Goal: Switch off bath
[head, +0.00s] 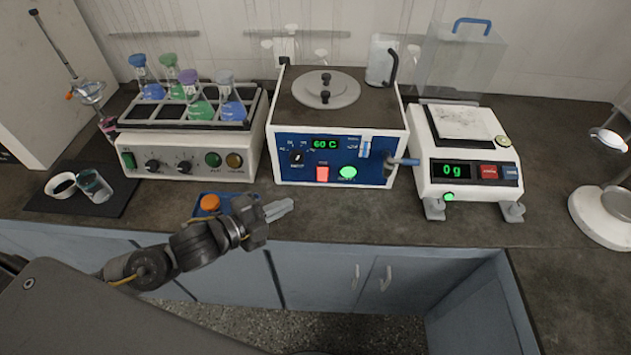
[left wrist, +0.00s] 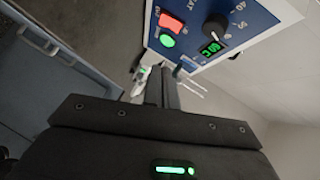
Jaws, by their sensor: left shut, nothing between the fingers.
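The bath (head: 335,125) is a white box with a blue front panel, standing at the back middle of the bench. Its display reads 60 C. A red rocker switch (head: 322,174) and a lit green lamp (head: 348,172) sit low on the panel, with a black knob (head: 296,158) to the left. In the left wrist view, the red switch (left wrist: 171,21) and green lamp (left wrist: 167,40) show at the top. My left gripper (head: 285,208) is shut and empty, in front of the panel, below and left of the switch, apart from it. My right gripper is not in view.
A shaker (head: 190,150) with several flasks stands left of the bath. A balance (head: 465,160) reading 0 g stands right. A blue box with an orange button (head: 210,203) lies close behind my left wrist.

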